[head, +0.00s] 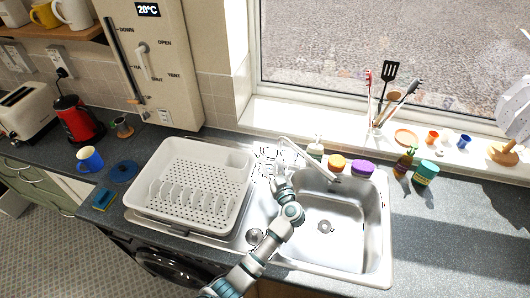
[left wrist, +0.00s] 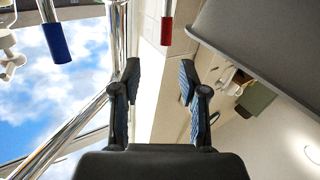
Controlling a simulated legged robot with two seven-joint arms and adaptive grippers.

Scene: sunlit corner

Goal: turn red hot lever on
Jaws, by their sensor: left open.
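The red hot lever (left wrist: 167,32) shows in the left wrist view as a chrome rod with a red end, hanging near the top. The blue lever (left wrist: 55,42) hangs to its left, with the chrome tap pipe (left wrist: 117,35) between them. My left gripper (left wrist: 160,78) is open and empty. Its two dark fingers point up the picture, and the red end appears beyond the fingertips, roughly between them, with no visible contact. In the head view my left gripper (head: 270,157) is beside the tap (head: 303,155), behind the sink; the levers cannot be made out there. My right gripper is not in view.
A white dish rack (head: 190,187) stands left of the steel sink (head: 372,235). A utensil holder (head: 378,127) is on the windowsill. The sink bowl is empty.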

